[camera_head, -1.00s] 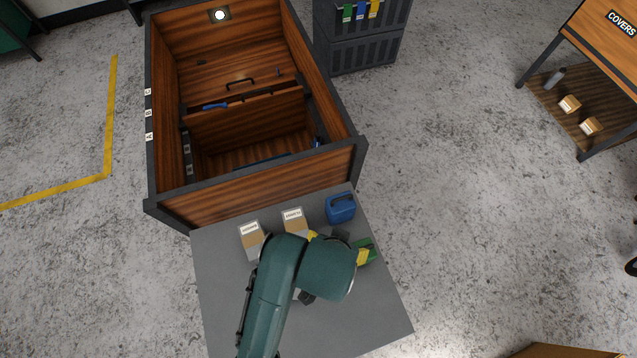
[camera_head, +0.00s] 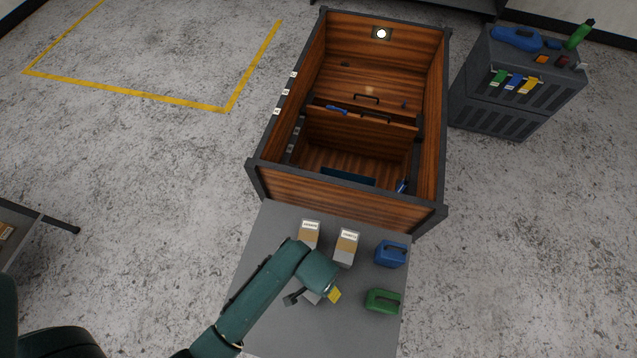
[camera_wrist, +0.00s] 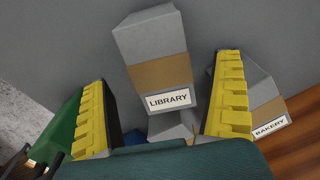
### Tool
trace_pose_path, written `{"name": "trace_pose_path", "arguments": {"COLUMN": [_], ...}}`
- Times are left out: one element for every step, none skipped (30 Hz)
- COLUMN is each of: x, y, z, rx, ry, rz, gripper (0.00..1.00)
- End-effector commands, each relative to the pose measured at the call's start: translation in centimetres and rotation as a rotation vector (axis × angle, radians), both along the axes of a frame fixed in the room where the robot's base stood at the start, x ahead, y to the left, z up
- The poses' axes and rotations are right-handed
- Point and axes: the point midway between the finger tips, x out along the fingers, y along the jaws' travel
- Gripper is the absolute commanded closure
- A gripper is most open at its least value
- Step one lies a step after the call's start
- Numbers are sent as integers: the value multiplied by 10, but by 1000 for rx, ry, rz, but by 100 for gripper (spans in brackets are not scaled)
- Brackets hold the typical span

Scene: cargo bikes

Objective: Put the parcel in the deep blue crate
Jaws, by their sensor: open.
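A grey parcel with a tan band and a LIBRARY label (camera_wrist: 160,65) shows between my fingers in the wrist view. In the head view it is mostly hidden under my gripper (camera_head: 314,296), with a grey bit showing. My gripper is open above the grey table; its yellow-lined fingers (camera_wrist: 166,112) stand apart, with no clear contact on the parcel. A BAKERY parcel (camera_wrist: 266,105) is beside the right finger; it is the left parcel (camera_head: 309,234) in the head view. Another parcel (camera_head: 346,250) stands near it. A dark blue edge (camera_head: 348,177), perhaps the crate, shows inside the wooden cargo box.
The wooden cargo box (camera_head: 340,204) adjoins the table (camera_head: 350,335), with high walls and a divider. A blue canister (camera_head: 391,255) and a green canister (camera_head: 382,301) stand on the table's right side. A grey cabinet (camera_head: 505,105) stands right of the box.

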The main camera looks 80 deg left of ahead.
Motion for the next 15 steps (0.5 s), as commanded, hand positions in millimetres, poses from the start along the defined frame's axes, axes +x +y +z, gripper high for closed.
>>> {"name": "trace_pose_path", "arguments": {"x": [-1,0,0,0,0,0,0,0,0,0,0,0,0,0,0], "y": [0,0,0,1,1,1,1,1,1,1,1,1,1,1,1], "z": [-7,-12,-20,-25,-31,-38,-42,-45,-47,-48,-48,-48,-48,-48,-48], "rx": [-3,-3,-4,-3,-4,-2,-3,-1,-1,-1,-1,-1,-1,-1,-1], "ry": [3,3,4,3,4,2,3,1,1,1,1,1,1,1,1], "rz": [0,0,0,0,0,0,0,0,0,0,0,0,0,0,0], "gripper": [4,4,4,4,4,4,4,4,4,4,4,4,4,4,4]}}
